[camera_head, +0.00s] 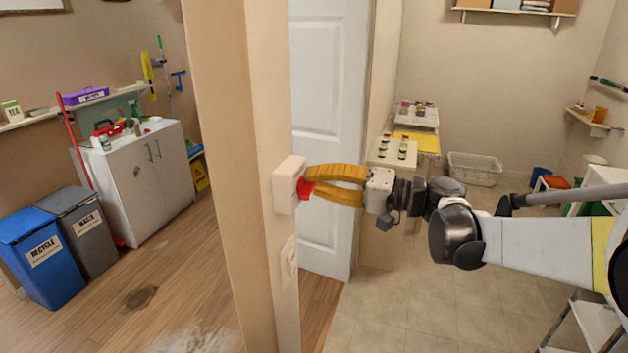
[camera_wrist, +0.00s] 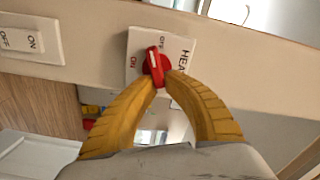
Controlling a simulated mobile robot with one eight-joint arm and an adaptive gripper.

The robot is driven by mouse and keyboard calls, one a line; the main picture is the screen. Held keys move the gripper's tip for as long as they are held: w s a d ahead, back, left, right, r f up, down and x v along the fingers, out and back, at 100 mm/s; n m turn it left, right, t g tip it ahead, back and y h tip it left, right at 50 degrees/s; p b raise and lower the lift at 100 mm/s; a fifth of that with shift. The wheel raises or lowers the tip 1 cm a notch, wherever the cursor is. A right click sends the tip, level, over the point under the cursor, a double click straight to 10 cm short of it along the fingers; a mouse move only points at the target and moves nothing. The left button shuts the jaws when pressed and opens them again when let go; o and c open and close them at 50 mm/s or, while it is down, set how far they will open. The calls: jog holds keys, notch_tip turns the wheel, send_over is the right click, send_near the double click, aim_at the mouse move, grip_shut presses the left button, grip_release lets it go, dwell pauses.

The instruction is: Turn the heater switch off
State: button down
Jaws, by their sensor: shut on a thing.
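The heater switch is a white box (camera_head: 286,184) on the narrow end of a beige wall, with a red knob (camera_head: 303,188) on its face. In the wrist view its white plate (camera_wrist: 178,47) carries HEATER lettering, partly cut off by my finger, with ON and OFF marks. The red knob (camera_wrist: 153,62) has a white line on its raised bar, which points roughly up in the picture, near the OFF mark. My gripper (camera_head: 311,187) is shut on the knob, its yellow fingers on either side; it also shows in the wrist view (camera_wrist: 159,76).
A second switch plate (camera_head: 289,262) with ON and OFF marks sits below the heater switch. A white door (camera_head: 325,130) stands behind my gripper. Blue (camera_head: 42,260) and grey (camera_head: 82,230) bins and a white cabinet (camera_head: 142,185) stand left of the wall. Tiled floor is open below my arm.

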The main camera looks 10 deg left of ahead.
jog(key=shift+f+m, duration=0.2)
jog(key=shift+m, duration=0.85)
jog(key=shift+f+m, duration=0.2)
jog(key=shift+m, duration=0.85)
jog(key=c, duration=1.5)
grip_release()
jog(key=shift+a, duration=0.1)
jog(key=shift+o, duration=0.2)
jog(key=shift+a, duration=0.1)
jog(key=s+d, duration=0.1)
jog(key=d, duration=1.1)
